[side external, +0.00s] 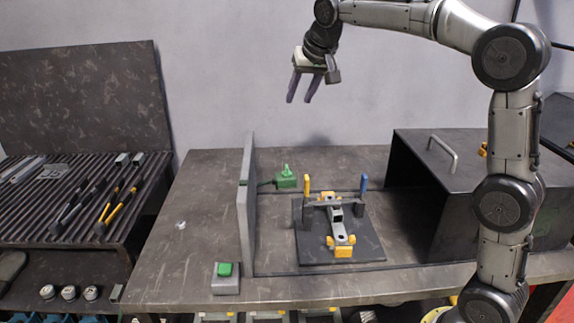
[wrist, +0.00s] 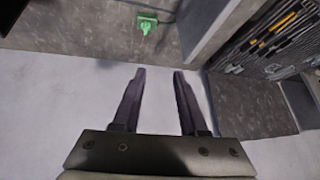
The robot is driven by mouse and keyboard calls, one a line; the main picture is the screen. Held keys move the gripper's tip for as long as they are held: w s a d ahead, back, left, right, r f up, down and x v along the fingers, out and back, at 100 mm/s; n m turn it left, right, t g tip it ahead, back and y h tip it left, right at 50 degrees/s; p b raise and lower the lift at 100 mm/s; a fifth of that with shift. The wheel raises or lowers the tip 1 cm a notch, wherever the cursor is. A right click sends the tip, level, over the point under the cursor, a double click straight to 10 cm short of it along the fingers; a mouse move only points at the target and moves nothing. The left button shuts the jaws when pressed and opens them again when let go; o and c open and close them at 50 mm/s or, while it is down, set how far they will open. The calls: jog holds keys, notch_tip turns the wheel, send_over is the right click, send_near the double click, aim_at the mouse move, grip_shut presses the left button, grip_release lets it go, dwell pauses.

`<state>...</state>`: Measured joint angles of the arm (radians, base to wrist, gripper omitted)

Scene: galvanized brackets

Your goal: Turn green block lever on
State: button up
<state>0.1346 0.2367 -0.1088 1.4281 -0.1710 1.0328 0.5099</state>
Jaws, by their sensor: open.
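The green block (side external: 286,181) with a small green lever (side external: 286,169) on top sits at the back of the table, just right of the upright grey panel. The block also shows in the wrist view (wrist: 146,23), near the top edge, ahead of my fingers. Its lever is too small there to judge its position. My gripper (side external: 299,101) is high above the back of the table, well above the green block and apart from it. Its two dark fingers (wrist: 159,75) are spread and empty.
An upright grey panel (side external: 246,200) stands left of the block. A fixture with a bracket and yellow and blue clamps (side external: 340,228) is in front of it. A green button box (side external: 226,278) is at the front. A dark box (side external: 440,190) stands right; a tool rack (side external: 75,205) is left.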

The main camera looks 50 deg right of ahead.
jog(key=w+d+f+m+g, duration=0.1)
jog(key=w+d+f, duration=0.4)
jog(key=w+f, duration=0.35)
jog(key=g, duration=0.1)
send_near(287, 166)
jog(key=x, duration=0.8)
jog(key=shift+w+f, duration=0.15)
jog(key=shift+f, duration=0.2)
grip_shut()
jog(key=shift+g, duration=0.3)
